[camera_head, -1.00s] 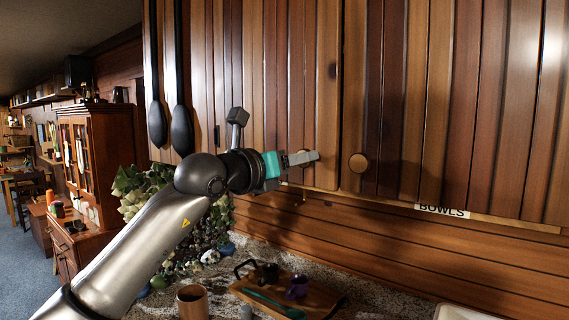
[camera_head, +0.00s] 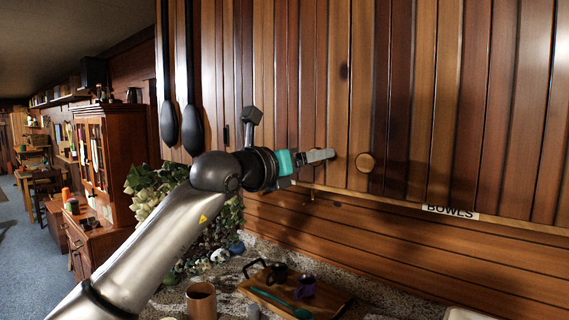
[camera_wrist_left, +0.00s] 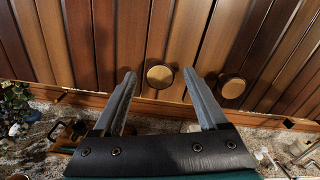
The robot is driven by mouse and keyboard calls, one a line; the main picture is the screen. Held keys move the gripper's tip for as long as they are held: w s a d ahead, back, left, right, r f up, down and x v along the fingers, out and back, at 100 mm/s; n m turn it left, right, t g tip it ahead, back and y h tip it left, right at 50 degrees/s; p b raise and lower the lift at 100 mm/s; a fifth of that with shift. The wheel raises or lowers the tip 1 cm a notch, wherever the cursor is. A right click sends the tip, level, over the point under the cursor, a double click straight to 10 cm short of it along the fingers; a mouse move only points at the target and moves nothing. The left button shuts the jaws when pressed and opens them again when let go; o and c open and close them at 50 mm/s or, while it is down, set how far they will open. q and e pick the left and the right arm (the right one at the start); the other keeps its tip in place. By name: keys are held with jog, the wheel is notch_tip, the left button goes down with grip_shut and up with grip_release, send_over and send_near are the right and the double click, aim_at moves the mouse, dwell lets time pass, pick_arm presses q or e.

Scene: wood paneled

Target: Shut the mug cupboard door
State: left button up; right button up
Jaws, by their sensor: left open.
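The wood-plank cupboard door (camera_head: 312,90) behind my left gripper looks about flush with the door to its right (camera_head: 440,100); I cannot tell if a small gap is left. No mug label is visible. My left gripper (camera_head: 325,156) is open, low in front of the doors. In the left wrist view my left gripper (camera_wrist_left: 165,95) has its fingers apart, with a round wooden knob (camera_wrist_left: 160,76) showing between them. Whether they touch the door is unclear. A second knob (camera_wrist_left: 230,87) is right of the fingers; it also shows in the head view (camera_head: 365,162). My right gripper is out of view.
A BOWLS label (camera_head: 450,212) is on the strip under the right door. Below is a speckled counter with a wooden tray (camera_head: 330,303), a brown mug (camera_head: 201,300) and a leafy plant (camera_head: 150,190). Two long dark utensils (camera_head: 191,130) hang left of my gripper.

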pick_arm(q)
jog(key=b+v, duration=0.5)
jog(key=v, duration=1)
jog(key=shift+d, duration=0.15)
